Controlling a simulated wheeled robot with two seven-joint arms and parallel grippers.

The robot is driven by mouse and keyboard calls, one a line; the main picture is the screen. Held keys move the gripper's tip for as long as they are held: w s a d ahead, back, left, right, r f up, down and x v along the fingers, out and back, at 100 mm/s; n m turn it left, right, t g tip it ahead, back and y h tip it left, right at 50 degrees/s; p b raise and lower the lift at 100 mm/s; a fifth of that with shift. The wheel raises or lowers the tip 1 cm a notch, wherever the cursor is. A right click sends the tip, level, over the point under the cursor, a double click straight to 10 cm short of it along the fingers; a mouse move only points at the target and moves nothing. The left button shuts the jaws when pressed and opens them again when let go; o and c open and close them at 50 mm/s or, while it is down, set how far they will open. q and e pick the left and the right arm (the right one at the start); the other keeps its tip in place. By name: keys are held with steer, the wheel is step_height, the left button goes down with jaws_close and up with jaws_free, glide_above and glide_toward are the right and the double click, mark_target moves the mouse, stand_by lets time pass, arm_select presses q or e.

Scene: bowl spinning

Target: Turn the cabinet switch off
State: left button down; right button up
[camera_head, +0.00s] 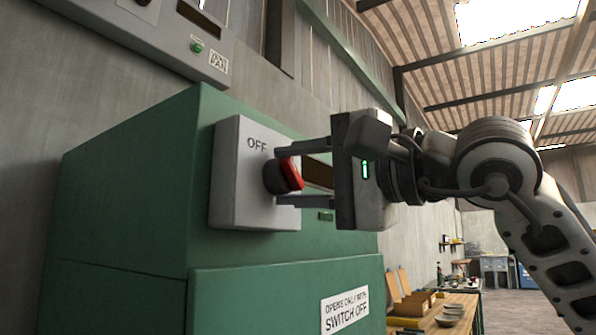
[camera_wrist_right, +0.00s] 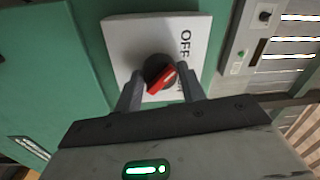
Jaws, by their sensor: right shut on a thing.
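The cabinet switch (camera_head: 283,177) is a black round knob with a red handle on a light grey box on the green cabinet (camera_head: 130,190). The word OFF is on the box above the knob in the head view. My right gripper (camera_head: 279,175) comes in from the right, its fingers above and below the knob, shut on it. In the right wrist view the red handle (camera_wrist_right: 162,79) lies diagonally between the two fingers, pointing neither straight at OFF nor square to it. A second label beside it is mostly hidden by a finger. My left gripper is not in view.
A grey wall panel (camera_head: 165,40) with a green button is above the cabinet. A "switch off" sign (camera_head: 345,310) is on the cabinet front. A wooden workbench (camera_head: 455,312) with bowls stands back right. Open room lies right of the cabinet.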

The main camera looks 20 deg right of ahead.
steer(key=shift+f, duration=0.2)
steer(key=o, duration=0.7)
steer(key=shift+o, duration=1.2)
steer(key=shift+r, duration=0.1)
steer(key=b+v, duration=0.2)
steer(key=v, duration=1.4)
